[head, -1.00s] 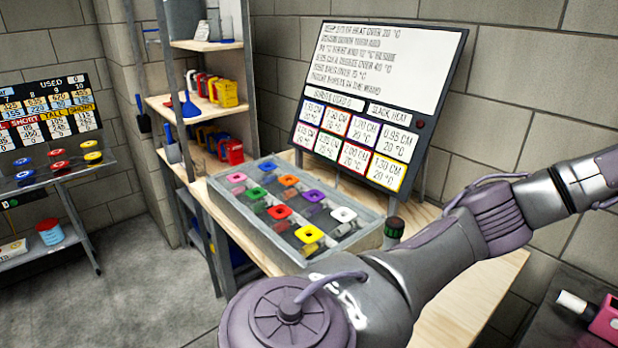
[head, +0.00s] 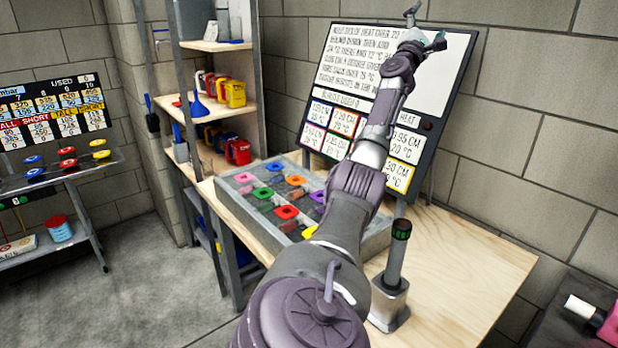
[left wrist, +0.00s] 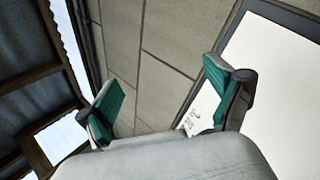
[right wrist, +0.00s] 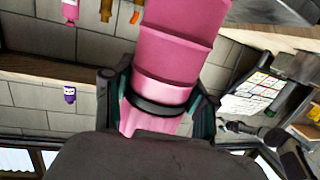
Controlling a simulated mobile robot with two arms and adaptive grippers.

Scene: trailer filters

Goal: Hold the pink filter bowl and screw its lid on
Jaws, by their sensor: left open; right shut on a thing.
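The pink filter bowl (right wrist: 178,48) fills the upper middle of the right wrist view, with a dark band around its narrower end. My right gripper (right wrist: 158,98) is shut on it, one finger on each side. My left gripper (head: 426,40) is raised in front of the sign board in the head view. It is open and empty, and its spread fingers also show in the left wrist view (left wrist: 165,103). I cannot make out the bowl's lid for certain in any view. My right gripper does not show in the head view.
A grey tray (head: 268,232) with several coloured square-topped pieces lies on the wooden bench (head: 455,275). A dark, green-ringed cylinder (head: 399,243) stands on a metal base. The sign board (head: 455,75) rises behind. A pink object (head: 609,326) sits at lower right. The bench's right part is clear.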

